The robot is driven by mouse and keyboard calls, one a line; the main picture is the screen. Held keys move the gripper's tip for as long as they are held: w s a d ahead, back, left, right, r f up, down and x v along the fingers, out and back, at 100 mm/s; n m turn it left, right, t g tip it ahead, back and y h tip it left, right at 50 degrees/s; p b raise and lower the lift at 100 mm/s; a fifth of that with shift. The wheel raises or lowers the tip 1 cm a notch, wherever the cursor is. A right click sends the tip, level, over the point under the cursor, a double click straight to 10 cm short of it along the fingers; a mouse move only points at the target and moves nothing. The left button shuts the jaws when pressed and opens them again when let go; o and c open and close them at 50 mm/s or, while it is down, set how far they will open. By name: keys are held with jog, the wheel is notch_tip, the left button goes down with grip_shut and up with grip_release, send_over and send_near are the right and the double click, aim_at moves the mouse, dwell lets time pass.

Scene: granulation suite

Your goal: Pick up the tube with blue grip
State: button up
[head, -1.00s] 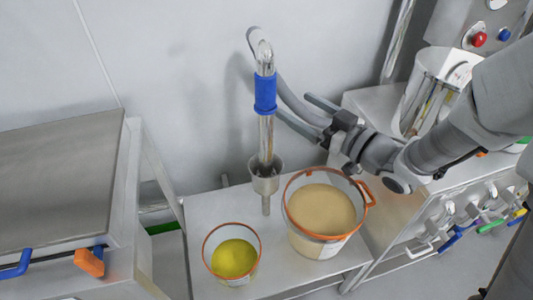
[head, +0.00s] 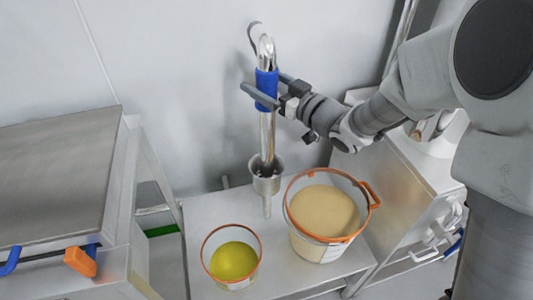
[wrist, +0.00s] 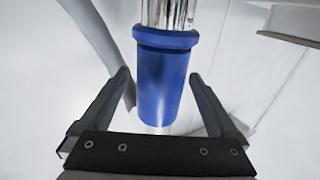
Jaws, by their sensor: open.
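The metal tube (head: 266,135) stands upright in a metal holder (head: 266,181) above the low table, with its curved top against the wall. Its blue grip (head: 264,84) is a sleeve around the upper part. My gripper (head: 262,90) is level with this sleeve, reaching in from the right, with one finger passing in front of it. In the wrist view the blue grip (wrist: 162,85) stands between the two open fingers of my gripper (wrist: 160,80), with a visible gap on each side. Whether a finger touches it further along cannot be told.
A large bucket of beige powder (head: 297,238) and a smaller bucket of yellow material (head: 206,262) stand on the low table (head: 200,210). A steel cabinet (head: 60,185) is at left, a steel machine (head: 400,195) at right. The wall is close behind the tube.

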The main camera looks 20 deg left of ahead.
grip_shut()
dwell(0.4)
jog(key=shift+r, duration=0.2)
